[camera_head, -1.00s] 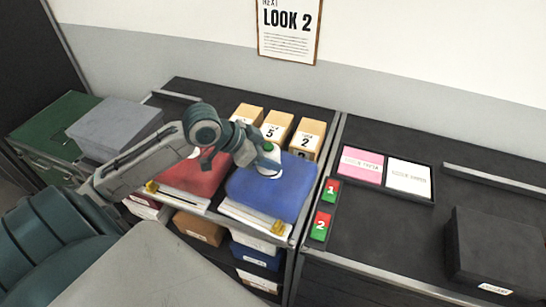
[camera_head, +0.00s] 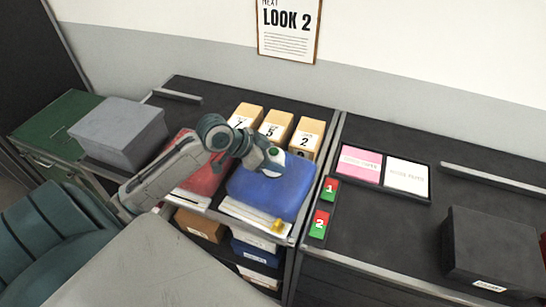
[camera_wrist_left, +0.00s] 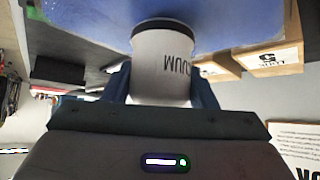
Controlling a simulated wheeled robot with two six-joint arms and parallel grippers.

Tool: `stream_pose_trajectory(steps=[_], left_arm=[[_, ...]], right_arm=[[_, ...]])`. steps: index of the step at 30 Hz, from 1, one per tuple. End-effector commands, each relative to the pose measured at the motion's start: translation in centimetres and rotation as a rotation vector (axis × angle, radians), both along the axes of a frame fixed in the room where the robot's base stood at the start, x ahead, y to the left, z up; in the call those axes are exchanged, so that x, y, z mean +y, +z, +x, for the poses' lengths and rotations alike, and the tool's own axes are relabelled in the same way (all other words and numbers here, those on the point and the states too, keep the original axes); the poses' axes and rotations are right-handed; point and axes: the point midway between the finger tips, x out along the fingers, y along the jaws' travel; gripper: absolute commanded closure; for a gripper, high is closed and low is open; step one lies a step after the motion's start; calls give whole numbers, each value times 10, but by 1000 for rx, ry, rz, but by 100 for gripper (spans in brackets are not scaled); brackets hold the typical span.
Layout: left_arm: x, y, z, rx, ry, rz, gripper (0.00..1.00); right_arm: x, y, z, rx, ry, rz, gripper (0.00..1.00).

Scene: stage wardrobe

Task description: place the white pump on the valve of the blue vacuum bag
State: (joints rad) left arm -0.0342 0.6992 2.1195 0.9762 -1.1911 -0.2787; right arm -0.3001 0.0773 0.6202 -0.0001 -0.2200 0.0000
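The blue vacuum bag (camera_head: 272,190) lies plump on a white board at the front of the left table. My left gripper (camera_head: 266,157) is over its back part, with its fingers on both sides of the white pump (camera_wrist_left: 164,68). My right gripper is out of view.
A red bag (camera_head: 207,178) lies left of the blue one, partly behind my arm. Several numbered tan boxes (camera_head: 275,126) stand close behind. A grey box (camera_head: 118,132) is at left. Red-green tags (camera_head: 320,224), a card tray (camera_head: 433,184) and a black box (camera_head: 492,245) are right.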

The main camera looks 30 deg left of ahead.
Motion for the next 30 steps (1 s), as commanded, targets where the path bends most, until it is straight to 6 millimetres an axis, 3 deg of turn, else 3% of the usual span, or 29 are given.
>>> stream_pose_trajectory(steps=[1, 3, 17, 30], left_arm=[[0, 0, 0, 0, 0, 0, 37], [0, 0, 0, 0, 0, 0, 27], [4, 7, -4, -1, -1, 3, 27], [22, 35, -27, -1, 1, 7, 27]], right_arm=[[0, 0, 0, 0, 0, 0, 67], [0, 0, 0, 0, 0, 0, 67], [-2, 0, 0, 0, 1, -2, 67], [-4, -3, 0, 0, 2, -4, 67]])
